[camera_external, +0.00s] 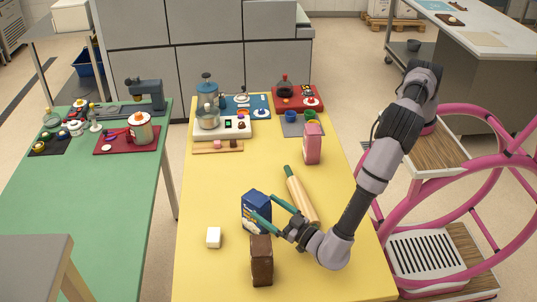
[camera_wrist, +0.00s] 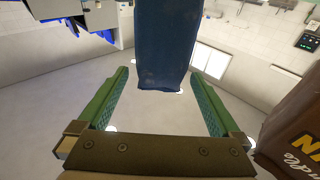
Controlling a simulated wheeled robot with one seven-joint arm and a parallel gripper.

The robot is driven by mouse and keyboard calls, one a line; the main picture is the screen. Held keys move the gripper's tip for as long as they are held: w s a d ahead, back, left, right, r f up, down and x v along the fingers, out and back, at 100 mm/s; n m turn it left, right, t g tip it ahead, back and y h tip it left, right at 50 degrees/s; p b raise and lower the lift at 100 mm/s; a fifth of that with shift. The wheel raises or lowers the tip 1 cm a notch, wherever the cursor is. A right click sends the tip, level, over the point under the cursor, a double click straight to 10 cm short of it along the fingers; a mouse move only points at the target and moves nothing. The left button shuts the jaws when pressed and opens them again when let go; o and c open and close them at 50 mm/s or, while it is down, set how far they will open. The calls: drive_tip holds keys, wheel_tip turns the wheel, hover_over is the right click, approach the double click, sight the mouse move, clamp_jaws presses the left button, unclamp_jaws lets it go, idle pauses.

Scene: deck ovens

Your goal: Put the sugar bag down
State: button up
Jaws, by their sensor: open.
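A blue bag with a pale and yellow print (camera_external: 255,206), which appears to be the sugar bag, stands about upright on the yellow table (camera_external: 205,275). Its lettering is too small to read. My gripper (camera_external: 261,210) is open, with its green fingers reaching to the bag. In the wrist view the plain blue side of the bag (camera_wrist: 167,45) shows at and between the tips of the open fingers (camera_wrist: 160,76). A gap shows beside the left finger; whether the right finger touches the bag I cannot tell.
A brown bag (camera_external: 261,262) stands close in front of my gripper; it also shows in the wrist view (camera_wrist: 298,130). A white block (camera_external: 214,238) lies to the left. A rolling pin (camera_external: 301,194) and a pink bag (camera_external: 312,143) are behind. The table's front left is clear.

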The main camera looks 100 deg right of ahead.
drive_tip(key=shift+v, duration=2.05)
